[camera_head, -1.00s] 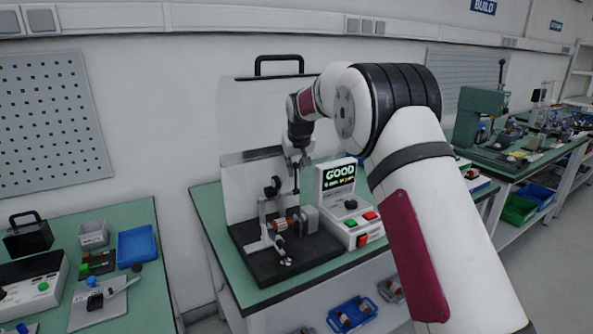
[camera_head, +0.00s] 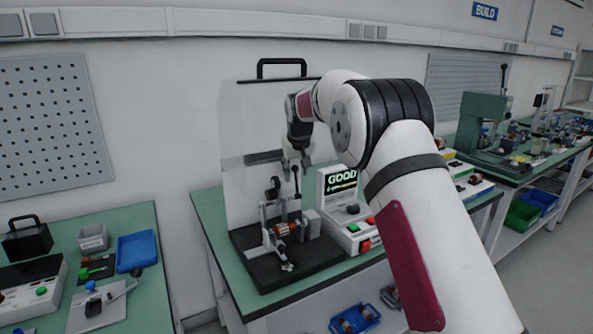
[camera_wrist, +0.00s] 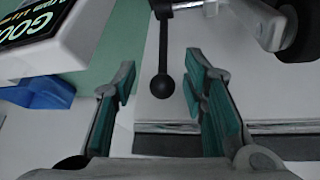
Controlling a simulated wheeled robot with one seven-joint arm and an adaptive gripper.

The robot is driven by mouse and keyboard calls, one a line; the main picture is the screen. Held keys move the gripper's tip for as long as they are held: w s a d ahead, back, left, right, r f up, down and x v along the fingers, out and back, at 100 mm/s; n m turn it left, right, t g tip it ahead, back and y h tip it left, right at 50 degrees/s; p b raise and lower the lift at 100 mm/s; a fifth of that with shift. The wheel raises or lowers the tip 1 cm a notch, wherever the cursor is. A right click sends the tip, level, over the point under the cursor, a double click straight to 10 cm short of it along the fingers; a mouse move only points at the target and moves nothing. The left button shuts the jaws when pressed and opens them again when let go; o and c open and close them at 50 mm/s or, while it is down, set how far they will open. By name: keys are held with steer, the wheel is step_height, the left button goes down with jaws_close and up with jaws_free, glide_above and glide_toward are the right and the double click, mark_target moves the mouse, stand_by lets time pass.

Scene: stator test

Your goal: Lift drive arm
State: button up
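The drive arm appears to be the thin black rod with a ball knob (camera_wrist: 162,86) in the wrist view; the knob hangs between my finger pads. In the head view the rod (camera_head: 296,184) stands upright on the test fixture, just below my gripper (camera_head: 297,166). My gripper (camera_wrist: 158,88) is open, with a clear gap on both sides of the knob, and nothing is held. The stator (camera_head: 284,229), with copper-coloured windings, sits in the fixture on a black base (camera_head: 262,270).
A tester (camera_head: 345,228) showing GOOD stands right of the fixture, close to my gripper. A clear panel with a black handle (camera_head: 281,63) rises behind it. A blue bin (camera_head: 354,315) is below the green bench (camera_head: 212,218). Another green bench (camera_head: 150,303) is at left.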

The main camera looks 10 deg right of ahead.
steer(key=shift+r, duration=0.1)
steer(key=shift+s+r, duration=0.15)
steer(key=shift+r, duration=0.15)
steer(key=shift+s+r, duration=0.15)
steer(key=shift+s, duration=0.2)
steer(key=s+a, duration=0.1)
steer(key=s, duration=1)
steer(key=shift+s, duration=0.25)
steer(key=shift+a, duration=0.1)
steer(key=s+d+r+p, duration=0.2)
steer(key=s+r, duration=0.6)
steer(key=s, duration=0.4)
steer(key=s+d+r+p, duration=0.1)
steer(key=s+p, duration=0.1)
steer(key=s, duration=1.6)
steer(key=s+r+g+p, duration=0.1)
steer(key=s+r+p, duration=0.1)
steer(key=s, duration=1.6)
steer(key=shift+d+m+g+y+p, duration=0.3)
steer(key=shift+d+m+p, duration=0.1)
steer(key=shift+p, duration=0.15)
